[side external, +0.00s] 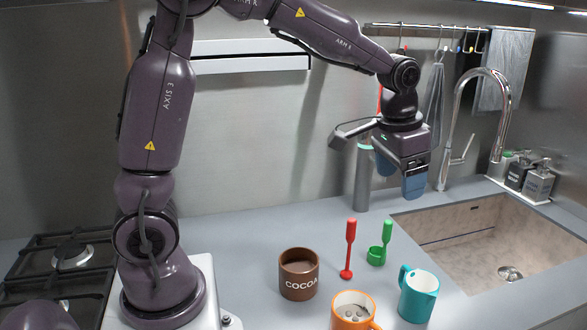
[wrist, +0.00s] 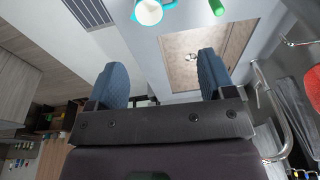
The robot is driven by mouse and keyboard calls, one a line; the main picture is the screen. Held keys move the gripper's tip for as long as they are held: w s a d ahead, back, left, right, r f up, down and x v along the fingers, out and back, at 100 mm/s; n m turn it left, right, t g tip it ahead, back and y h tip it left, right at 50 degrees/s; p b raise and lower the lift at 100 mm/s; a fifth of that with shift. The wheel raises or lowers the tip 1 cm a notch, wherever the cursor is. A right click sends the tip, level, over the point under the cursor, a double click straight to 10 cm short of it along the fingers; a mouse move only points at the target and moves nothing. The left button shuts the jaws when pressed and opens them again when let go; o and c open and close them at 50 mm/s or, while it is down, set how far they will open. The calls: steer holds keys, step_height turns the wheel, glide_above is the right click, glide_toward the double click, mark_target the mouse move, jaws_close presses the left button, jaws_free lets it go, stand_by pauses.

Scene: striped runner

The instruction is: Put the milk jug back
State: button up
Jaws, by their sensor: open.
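I cannot pick out a thing that is clearly the milk jug. A teal cup with a handle (side external: 418,297) stands upright on the counter in front of the sink. Its pale inside shows at the top of the wrist view (wrist: 148,12). An orange mug (side external: 351,314) with pale contents and small lumps stands to its left, cut by the frame edge. A brown COCOA pot (side external: 298,275) is behind the orange mug. My gripper (side external: 400,176) is raised above the counter near the sink's left end, with blue fingers apart and nothing between them in the wrist view (wrist: 165,72).
A red spoon (side external: 349,250) and a green scoop (side external: 379,252) stand near the cups. A grey cylinder (side external: 361,185) stands behind my gripper. The sink (side external: 480,235), tap (side external: 507,110) and soap bottles (side external: 538,183) are at right. A hob (side external: 60,258) is at left.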

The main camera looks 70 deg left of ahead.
steer(key=s+d+r+t, duration=0.1)
steer(key=s+r, duration=0.1)
steer(key=s, duration=0.8)
steer(key=s+d+r+t, duration=0.1)
steer(key=s+r+t, duration=0.1)
steer(key=s, duration=0.8)
steer(key=shift+d+r+t, duration=0.25)
steer(key=shift+r+t, duration=0.05)
steer(key=shift+r, duration=0.1)
